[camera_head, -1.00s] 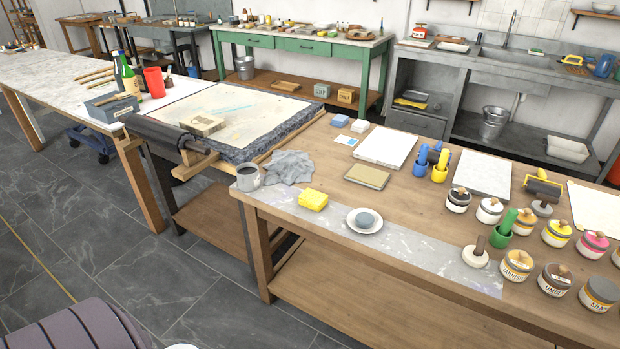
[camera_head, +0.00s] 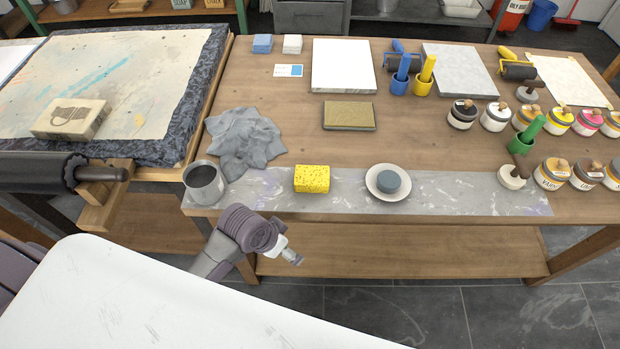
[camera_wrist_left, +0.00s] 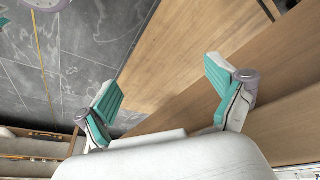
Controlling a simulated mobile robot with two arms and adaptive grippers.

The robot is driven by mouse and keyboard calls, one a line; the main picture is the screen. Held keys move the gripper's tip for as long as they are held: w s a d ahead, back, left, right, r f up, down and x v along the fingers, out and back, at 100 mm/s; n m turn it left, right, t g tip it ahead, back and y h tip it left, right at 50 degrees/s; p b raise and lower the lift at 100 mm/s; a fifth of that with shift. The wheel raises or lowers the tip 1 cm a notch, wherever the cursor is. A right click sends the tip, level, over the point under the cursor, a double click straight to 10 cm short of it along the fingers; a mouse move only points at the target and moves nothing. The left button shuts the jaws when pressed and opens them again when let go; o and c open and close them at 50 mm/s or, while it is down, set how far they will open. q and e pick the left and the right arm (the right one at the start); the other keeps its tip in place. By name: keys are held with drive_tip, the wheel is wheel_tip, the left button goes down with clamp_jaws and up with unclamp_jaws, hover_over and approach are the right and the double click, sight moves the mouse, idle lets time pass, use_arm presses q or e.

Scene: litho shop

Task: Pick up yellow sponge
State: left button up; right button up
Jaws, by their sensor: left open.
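The yellow sponge (camera_head: 312,179) is a speckled block lying on the grey marbled strip along the front edge of the wooden table (camera_head: 290,110). A grey mug stands to its left and a saucer to its right. My left gripper (camera_head: 292,258) is in front of the table edge, below and slightly left of the sponge, apart from it. In the left wrist view, its two teal-padded fingers (camera_wrist_left: 165,95) are spread wide with nothing between them. The sponge does not show in the left wrist view. My right gripper is in no view.
The grey mug (camera_head: 205,183), a crumpled grey cloth (camera_head: 243,140) and the saucer (camera_head: 376,190) with a small blue-grey disc surround the sponge. A tan block (camera_head: 349,116) lies behind it. Several ink jars fill the right. A lower shelf (camera_head: 400,250) runs under the tabletop.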

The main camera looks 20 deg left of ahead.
sight(312, 175)
use_arm(q)
wheel_tip(312, 175, up, 10)
drive_tip(key=d+f+m+h, duration=0.1)
drive_tip(key=d+m, duration=0.2)
drive_tip(key=w+r+m, duration=0.1)
drive_tip(key=w, duration=0.1)
drive_tip(key=w+r+m, duration=0.1)
drive_tip(key=w+r, duration=0.1)
drive_tip(key=w+r+m+h, duration=0.1)
drive_tip(key=w+r, duration=0.1)
drive_tip(key=shift+w+a+m+g, duration=0.25)
drive_tip(key=shift+w+m+g, duration=0.1)
drive_tip(key=shift+m+g, duration=0.05)
drive_tip(key=w+a+r+m+g, duration=0.1)
drive_tip(key=w+a+r+m, duration=0.2)
drive_tip(key=w+a+r, duration=0.35)
drive_tip(key=d+f, duration=0.2)
drive_tip(key=w+d+f, duration=0.1)
drive_tip(key=d+f, duration=0.1)
drive_tip(key=f, duration=0.1)
drive_tip(key=shift+d+b, duration=0.3)
drive_tip(key=shift+b, duration=0.05)
drive_tip(key=shift+x, duration=2.7)
drive_tip(key=c, duration=1)
drive_tip(key=shift+c, duration=0.2)
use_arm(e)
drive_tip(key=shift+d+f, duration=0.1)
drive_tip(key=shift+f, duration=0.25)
use_arm(q)
drive_tip(key=shift+r, duration=0.1)
